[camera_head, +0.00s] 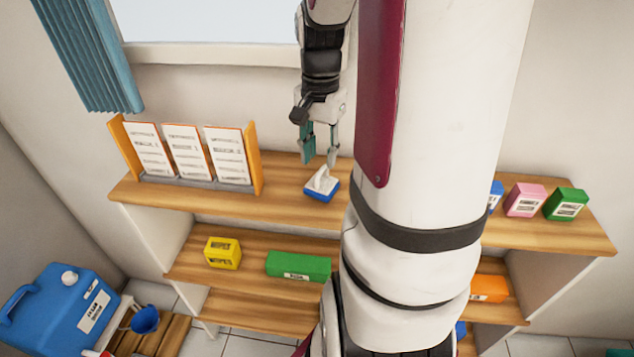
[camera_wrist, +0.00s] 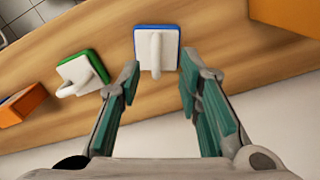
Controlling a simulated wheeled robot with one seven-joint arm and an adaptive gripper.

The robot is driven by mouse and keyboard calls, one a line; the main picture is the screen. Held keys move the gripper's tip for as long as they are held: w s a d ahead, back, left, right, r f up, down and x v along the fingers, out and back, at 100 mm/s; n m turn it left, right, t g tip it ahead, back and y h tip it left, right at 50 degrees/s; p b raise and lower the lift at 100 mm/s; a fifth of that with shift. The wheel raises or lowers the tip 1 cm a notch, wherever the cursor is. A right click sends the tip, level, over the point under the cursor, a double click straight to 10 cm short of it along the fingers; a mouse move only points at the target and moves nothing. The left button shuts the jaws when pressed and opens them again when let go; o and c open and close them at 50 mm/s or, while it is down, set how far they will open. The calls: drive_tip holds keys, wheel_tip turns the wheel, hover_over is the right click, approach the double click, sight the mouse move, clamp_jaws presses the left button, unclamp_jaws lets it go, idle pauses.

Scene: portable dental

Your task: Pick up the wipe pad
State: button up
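A white pad with a blue base and an upright white grip, which looks like the wipe pad (camera_head: 321,185), lies on the upper wooden shelf. It also shows in the wrist view (camera_wrist: 142,42), straight ahead of the fingers. A similar white pad with a green edge (camera_wrist: 76,77) lies to its left there; my arm hides that one in the head view. My gripper (camera_head: 320,158) is open and empty, fingers pointing down just above the blue-edged pad. In the wrist view the fingertips (camera_wrist: 160,76) are spread to either side of the grip, with no clear contact.
A rack of cards with orange ends (camera_head: 254,160) stands left of the pad. An orange block (camera_wrist: 20,103) is at the wrist view's left. Pink (camera_head: 525,199) and green (camera_head: 566,203) boxes stand at the right. The shelf (camera_head: 283,177) is bare between rack and pad. A wall is behind.

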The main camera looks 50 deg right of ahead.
sight(322, 168)
drive_tip(key=shift+s+d+f, duration=0.1)
drive_tip(key=shift+f, duration=1.25)
drive_tip(key=shift+s+d+f, duration=0.1)
drive_tip(key=shift+f, duration=1.2)
clamp_jaws()
